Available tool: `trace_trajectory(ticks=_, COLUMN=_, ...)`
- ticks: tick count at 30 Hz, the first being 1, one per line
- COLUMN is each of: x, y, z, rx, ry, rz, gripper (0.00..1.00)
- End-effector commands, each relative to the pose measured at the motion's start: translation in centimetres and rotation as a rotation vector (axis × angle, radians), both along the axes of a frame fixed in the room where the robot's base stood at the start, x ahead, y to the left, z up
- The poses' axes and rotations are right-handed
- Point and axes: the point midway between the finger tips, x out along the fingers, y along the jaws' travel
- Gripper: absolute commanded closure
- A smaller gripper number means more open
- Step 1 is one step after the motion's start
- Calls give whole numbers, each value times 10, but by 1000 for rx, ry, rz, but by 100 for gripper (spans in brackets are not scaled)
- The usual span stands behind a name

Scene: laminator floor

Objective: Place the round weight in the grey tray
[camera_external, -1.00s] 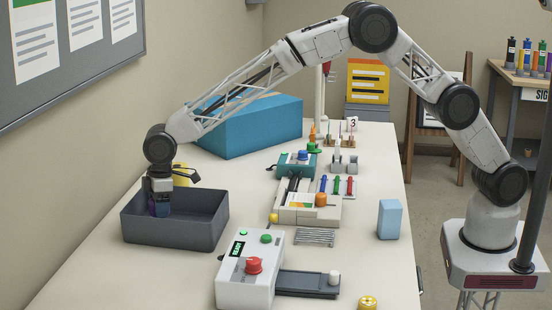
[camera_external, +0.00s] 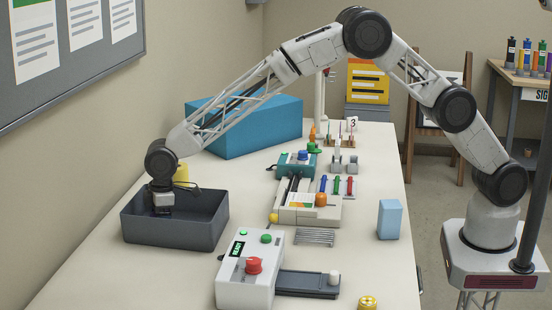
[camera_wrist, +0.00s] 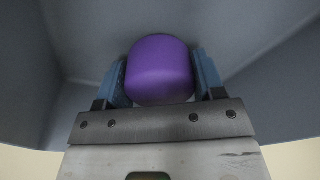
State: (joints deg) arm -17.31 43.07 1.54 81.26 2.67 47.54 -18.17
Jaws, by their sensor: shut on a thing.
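The grey tray (camera_external: 170,236) is an open dark box at the left of the table in the external view. My gripper (camera_external: 162,212) points down inside it, its fingers hidden by the front wall. In the wrist view my gripper (camera_wrist: 160,82) is shut on a rounded purple thing (camera_wrist: 160,68), with a blue finger pad on each side. This purple thing looks like the round weight. The tray's grey walls (camera_wrist: 270,35) surround it in the wrist view. Whether it touches the tray floor I cannot tell.
A yellow thing (camera_external: 181,174) stands just behind the tray. A large blue box (camera_external: 255,128) lies further back. A white machine with a red button (camera_external: 250,270) stands right of the tray, and a light blue block (camera_external: 390,219) is near the right edge. Table between tray and machine is clear.

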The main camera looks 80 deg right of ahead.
Motion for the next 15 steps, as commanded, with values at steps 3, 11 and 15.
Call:
trace_trajectory(ticks=3, x=0, y=0, z=1, rx=1, ry=-1, rz=0, gripper=78)
trace_trajectory(ticks=11, x=0, y=0, z=-2, rx=0, ry=0, rz=0, gripper=31)
trace_trajectory(ticks=15, x=0, y=0, z=-2, rx=0, ry=0, rz=0, gripper=12)
